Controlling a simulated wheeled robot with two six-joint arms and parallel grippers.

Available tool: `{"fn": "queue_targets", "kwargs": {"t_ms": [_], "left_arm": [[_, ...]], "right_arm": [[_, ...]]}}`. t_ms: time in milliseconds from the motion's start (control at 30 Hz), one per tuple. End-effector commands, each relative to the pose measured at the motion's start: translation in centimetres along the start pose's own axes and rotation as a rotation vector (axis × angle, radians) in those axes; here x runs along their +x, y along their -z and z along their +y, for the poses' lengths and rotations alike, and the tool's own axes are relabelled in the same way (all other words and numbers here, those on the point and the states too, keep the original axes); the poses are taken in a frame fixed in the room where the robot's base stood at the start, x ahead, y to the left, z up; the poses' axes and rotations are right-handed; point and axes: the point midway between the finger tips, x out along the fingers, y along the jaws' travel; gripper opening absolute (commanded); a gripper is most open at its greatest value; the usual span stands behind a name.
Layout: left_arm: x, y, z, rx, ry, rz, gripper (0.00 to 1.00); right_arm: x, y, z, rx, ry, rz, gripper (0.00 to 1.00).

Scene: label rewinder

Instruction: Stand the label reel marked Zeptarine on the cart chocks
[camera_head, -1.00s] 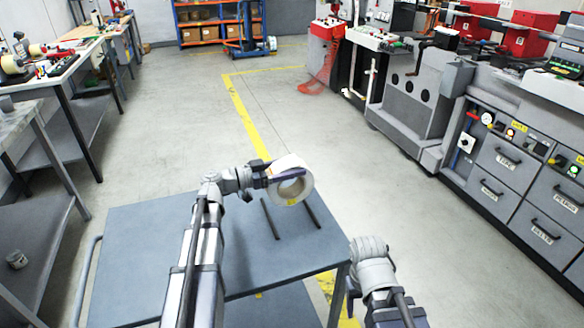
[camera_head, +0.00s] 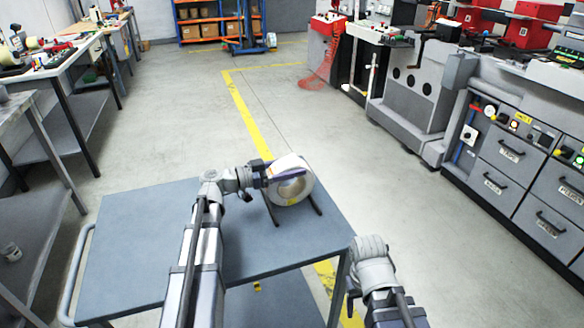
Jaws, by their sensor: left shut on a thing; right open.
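The white label reel (camera_head: 303,187) is upright over the cart's grey top (camera_head: 140,235). My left gripper (camera_head: 280,177) is shut on the reel, with a dark finger across its face. The reel's lower edge is at the two dark chocks (camera_head: 316,207), which run out from under it on the cart top. I cannot tell whether the reel bears on them. No name is readable on the reel; a small yellow patch shows low on it. My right gripper (camera_head: 352,302) is open and empty at the cart's front right corner, mostly hidden by its own wrist.
A cluttered workbench (camera_head: 75,60) and grey shelving stand on the left. The grey machine with drawers (camera_head: 510,160) stands on the right. The floor beyond the cart is clear, with yellow lines.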

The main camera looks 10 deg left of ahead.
Motion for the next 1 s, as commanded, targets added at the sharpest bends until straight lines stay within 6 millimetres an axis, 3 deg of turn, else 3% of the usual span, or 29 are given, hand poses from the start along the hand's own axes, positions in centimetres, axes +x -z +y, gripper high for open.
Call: {"fn": "queue_targets", "kwargs": {"t_ms": [33, 67, 333, 667, 1000], "left_arm": [[0.0, 0.1, 0.0, 0.0, 0.0, 0.002, 0.0], [0.0, 0.1, 0.0, 0.0, 0.0, 0.002, 0.65], [0.0, 0.0, 0.0, 0.0, 0.0, 0.001, 0.95], [-0.4, 0.0, 0.0, 0.0, 0.001, -0.001, 0.98], [-5.6, 0.0, 0.0, 0.0, 0.003, 0.0, 0.98]], "right_arm": [[0.0, 0.0, 0.0, 0.0, 0.0, 0.0, 0.63], [0.0, 0.0, 0.0, 0.0, 0.0, 0.0, 0.63], [0.0, 0.0, 0.0, 0.0, 0.0, 0.0, 0.63], [0.0, 0.0, 0.0, 0.0, 0.0, 0.0, 0.63], [0.0, 0.0, 0.0, 0.0, 0.0, 0.0, 0.63]]}}
